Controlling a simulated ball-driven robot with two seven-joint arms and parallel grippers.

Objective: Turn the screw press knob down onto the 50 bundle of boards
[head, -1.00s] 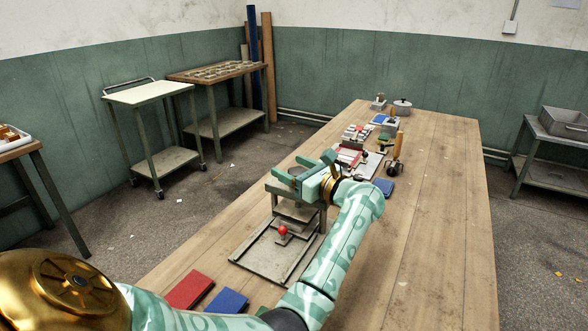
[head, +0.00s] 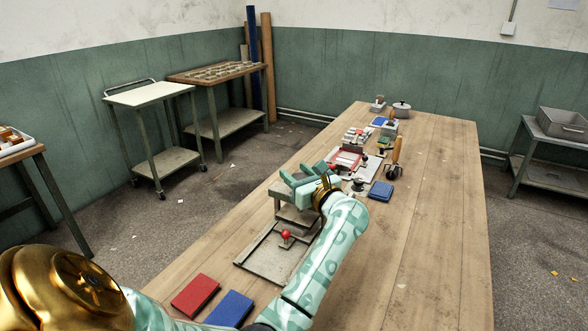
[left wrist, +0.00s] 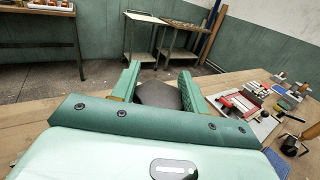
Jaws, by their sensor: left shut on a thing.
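The screw press (head: 286,190) is a grey metal frame on the left part of the long wooden table, with a flat base plate (head: 262,262) in front. My left gripper (head: 303,175) is at the top of the press. In the left wrist view a dark, rounded knob (left wrist: 158,95) sits between the two green fingers, and the gripper is shut on it. My gripper hides the knob in the head view. I cannot make out the 50 bundle under the press. My right gripper is not in view.
A red ball handle (head: 285,234) stands by the base plate. A red block (head: 195,295) and a blue block (head: 230,309) lie nearer. Beyond the press are a red-framed board (head: 346,158), a blue pad (head: 381,190) and a wooden-handled tool (head: 396,158). The table's right side is clear.

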